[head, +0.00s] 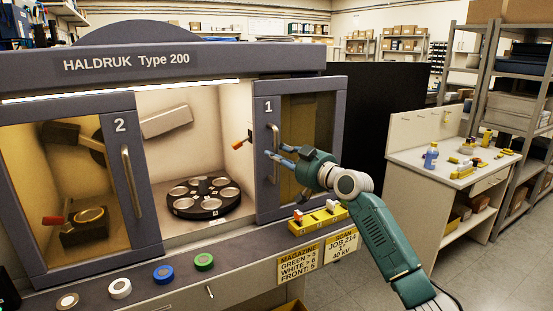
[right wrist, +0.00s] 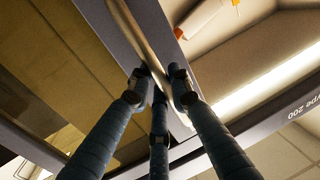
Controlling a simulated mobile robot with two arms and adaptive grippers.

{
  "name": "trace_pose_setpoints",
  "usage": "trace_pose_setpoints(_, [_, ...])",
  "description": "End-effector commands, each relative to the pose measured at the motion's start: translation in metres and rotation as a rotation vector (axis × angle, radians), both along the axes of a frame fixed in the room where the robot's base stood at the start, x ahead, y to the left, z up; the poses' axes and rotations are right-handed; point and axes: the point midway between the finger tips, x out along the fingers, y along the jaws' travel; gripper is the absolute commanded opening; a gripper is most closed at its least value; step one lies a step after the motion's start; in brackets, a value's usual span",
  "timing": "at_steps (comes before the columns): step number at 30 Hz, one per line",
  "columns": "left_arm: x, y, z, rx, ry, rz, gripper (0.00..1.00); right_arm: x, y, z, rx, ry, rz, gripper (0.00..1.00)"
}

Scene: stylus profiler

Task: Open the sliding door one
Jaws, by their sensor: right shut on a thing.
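Sliding door one (head: 298,200), a grey frame with a tinted pane marked "1", stands at the right of the HALDRUK Type 200 cabinet. A wide opening shows to its left. Its upright metal handle (head: 275,145) is on its left frame bar. My right gripper (head: 275,153) reaches it from the right and is shut on the handle. In the right wrist view the fingers (right wrist: 161,78) close around the handle bar (right wrist: 150,40). My left gripper is not in view.
Door two (head: 122,165) stands at the left. A black carousel (head: 205,213) with round plates sits inside the opening. A yellow magazine block (head: 319,221) and several coloured rings lie on the front ledge. A side bench (head: 410,155) stands at the right.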

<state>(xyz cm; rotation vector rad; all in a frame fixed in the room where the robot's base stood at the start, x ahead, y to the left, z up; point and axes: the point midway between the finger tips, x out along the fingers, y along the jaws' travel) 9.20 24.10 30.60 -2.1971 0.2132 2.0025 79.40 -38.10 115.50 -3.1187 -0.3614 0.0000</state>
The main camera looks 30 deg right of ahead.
Motion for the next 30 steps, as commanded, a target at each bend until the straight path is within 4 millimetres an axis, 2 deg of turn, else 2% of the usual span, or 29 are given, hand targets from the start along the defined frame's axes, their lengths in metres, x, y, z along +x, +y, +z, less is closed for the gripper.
trace_pose_setpoints(3, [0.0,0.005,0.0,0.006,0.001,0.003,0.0,0.0,-0.001,-0.001,-0.002,0.003,-0.001,0.0])
trace_pose_setpoints(10, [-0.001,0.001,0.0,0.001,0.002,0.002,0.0,0.0,-0.001,-0.001,-0.002,0.003,-0.001,0.0])
trace_pose_setpoints(11, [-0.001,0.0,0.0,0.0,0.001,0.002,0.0,0.0,-0.001,-0.001,-0.002,0.003,-0.001,0.25])
trace_pose_setpoints(13, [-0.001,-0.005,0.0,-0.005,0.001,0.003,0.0,0.0,-0.001,-0.001,-0.001,0.002,-0.001,0.37])
trace_pose_setpoints(19, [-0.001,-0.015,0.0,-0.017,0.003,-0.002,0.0,0.0,0.0,-0.001,-0.001,0.002,0.0,0.37])
trace_pose_setpoints(23, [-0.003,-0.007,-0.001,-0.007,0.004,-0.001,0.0,-0.002,-0.001,-0.001,-0.001,0.001,-0.001,0.37])
trace_pose_setpoints(26, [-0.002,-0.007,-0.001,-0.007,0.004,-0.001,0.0,-0.011,-0.004,-0.002,-0.002,0.001,-0.002,0.37])
trace_pose_setpoints(30, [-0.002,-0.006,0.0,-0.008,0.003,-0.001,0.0,-0.037,-0.01,-0.002,-0.006,0.003,-0.002,0.37])
